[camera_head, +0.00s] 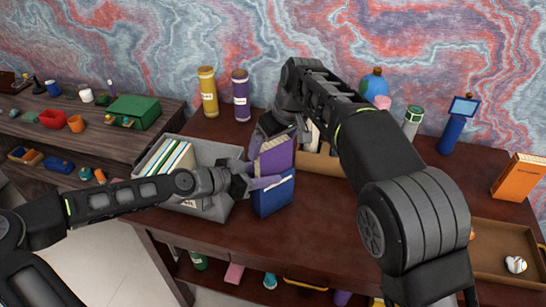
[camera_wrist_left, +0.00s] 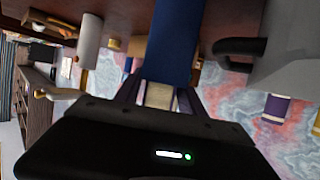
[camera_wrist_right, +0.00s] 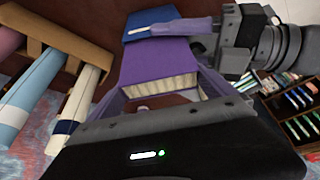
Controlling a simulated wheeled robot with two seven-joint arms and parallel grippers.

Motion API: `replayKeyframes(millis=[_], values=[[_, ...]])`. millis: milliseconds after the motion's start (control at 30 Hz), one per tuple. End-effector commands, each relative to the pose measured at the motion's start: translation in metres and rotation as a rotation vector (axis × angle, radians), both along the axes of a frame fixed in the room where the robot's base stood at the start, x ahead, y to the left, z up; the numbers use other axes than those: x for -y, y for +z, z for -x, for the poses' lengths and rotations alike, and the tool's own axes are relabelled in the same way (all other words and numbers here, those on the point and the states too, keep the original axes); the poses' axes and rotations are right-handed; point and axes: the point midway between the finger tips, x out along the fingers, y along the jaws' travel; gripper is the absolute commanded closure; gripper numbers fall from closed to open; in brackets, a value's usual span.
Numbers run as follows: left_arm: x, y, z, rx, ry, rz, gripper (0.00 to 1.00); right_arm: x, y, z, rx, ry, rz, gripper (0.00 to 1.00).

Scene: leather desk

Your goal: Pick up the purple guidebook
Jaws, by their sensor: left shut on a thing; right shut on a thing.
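The purple guidebook (camera_head: 276,158) is upright above the desk's front edge in the head view. My right gripper (camera_head: 274,128) is shut on its upper end; the right wrist view shows the purple cover (camera_wrist_right: 160,68) and cream pages between the fingers. A blue book (camera_head: 273,196) shows directly below the purple one, and fills the middle of the left wrist view (camera_wrist_left: 173,45). My left gripper (camera_head: 258,183) comes from the left and is shut on the blue book, one finger across its front. I cannot tell whether the two books touch.
A grey bin (camera_head: 213,207) with files stands left of the books. A wooden rack (camera_head: 318,167) is behind them. Yellow (camera_head: 208,92) and purple (camera_head: 241,96) cylinders stand at the back. An orange book (camera_head: 519,177) and brown tray (camera_head: 487,267) are at right. The desk's middle right is clear.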

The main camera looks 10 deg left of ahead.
Motion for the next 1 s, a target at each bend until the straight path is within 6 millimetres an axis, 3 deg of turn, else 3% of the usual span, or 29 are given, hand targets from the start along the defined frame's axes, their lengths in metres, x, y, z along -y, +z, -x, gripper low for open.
replayKeyframes(millis=[100,233,833,867,1000], values=[[-0.001,-0.001,0.0,0.0,0.001,-0.001,0.96,0.0,0.022,-0.001,0.004,-0.001,-0.004,0.78],[-0.001,-0.001,0.0,0.0,0.002,-0.001,0.96,0.0,0.033,-0.001,0.002,-0.001,-0.003,0.78],[-0.001,-0.001,0.0,-0.001,0.002,-0.002,0.96,0.0,0.035,-0.001,0.004,-0.001,-0.003,0.78],[-0.001,-0.001,0.0,-0.001,0.002,-0.002,0.52,0.0,0.035,-0.001,0.004,-0.001,-0.003,0.78],[-0.001,-0.001,0.0,-0.001,0.002,-0.002,0.4,0.0,0.035,-0.001,0.004,-0.001,-0.003,0.78]])
